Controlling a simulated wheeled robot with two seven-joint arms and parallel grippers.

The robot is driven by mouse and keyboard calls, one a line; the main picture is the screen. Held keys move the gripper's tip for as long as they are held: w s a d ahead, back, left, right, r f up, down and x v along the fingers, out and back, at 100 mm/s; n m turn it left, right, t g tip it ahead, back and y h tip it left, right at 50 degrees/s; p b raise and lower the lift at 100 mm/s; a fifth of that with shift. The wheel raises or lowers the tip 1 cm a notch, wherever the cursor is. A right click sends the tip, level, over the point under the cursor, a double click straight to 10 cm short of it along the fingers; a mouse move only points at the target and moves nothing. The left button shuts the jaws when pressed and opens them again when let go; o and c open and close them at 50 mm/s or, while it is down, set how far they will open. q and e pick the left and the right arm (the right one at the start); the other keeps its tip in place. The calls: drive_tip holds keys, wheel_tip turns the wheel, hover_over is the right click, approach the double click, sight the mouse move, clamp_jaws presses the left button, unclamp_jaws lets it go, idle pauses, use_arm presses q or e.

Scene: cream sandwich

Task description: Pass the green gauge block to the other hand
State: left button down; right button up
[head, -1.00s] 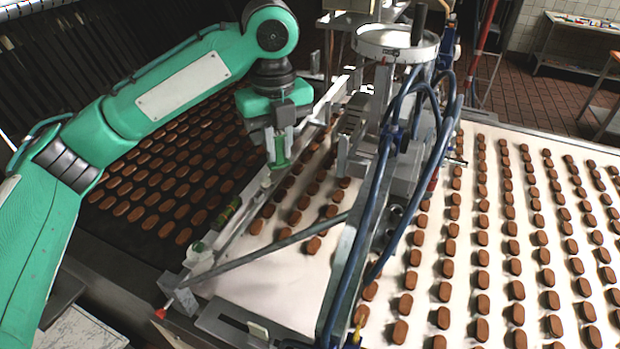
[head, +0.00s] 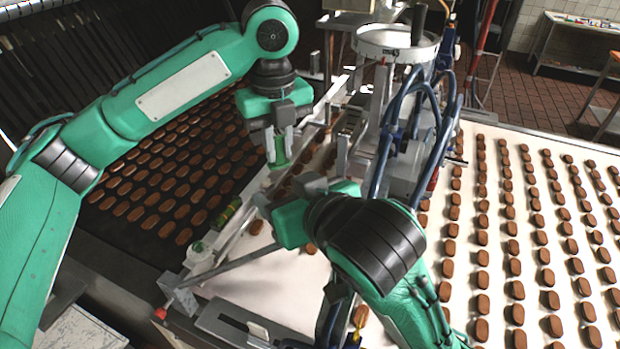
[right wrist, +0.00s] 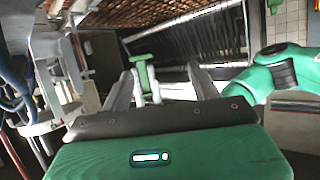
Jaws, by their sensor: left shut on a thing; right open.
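The green gauge block (head: 277,158) hangs below my left gripper (head: 278,150), which is shut on it over the left part of the machine. In the right wrist view the block (right wrist: 146,80) is a small green piece between the lines of my right fingers, nearer the left one. My right gripper (right wrist: 160,72) is open and empty. In the head view it is just below the block, with its fingers partly hidden by its own wrist. I cannot tell whether the block is within the right fingers' reach.
A metal machine with a round pan (head: 397,43) and blue hoses stands right of the grippers. Rows of brown biscuits lie on the white belt (head: 440,190) and on the dark belt at left. A metal rail runs below the left gripper.

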sight(280, 162)
drive_tip(key=shift+m+t+h, duration=0.3)
drive_tip(key=shift+m+h, duration=0.1)
drive_tip(key=w+a, duration=0.1)
drive_tip(key=w, duration=0.2)
drive_tip(key=w+f, duration=0.1)
drive_tip(key=w, duration=0.2)
drive_tip(key=w+a+f, duration=0.1)
drive_tip(key=w, duration=0.2)
drive_tip(key=shift+w+a+f, duration=0.1)
drive_tip(key=shift+w+a, duration=0.2)
drive_tip(key=shift+c, duration=0.2)
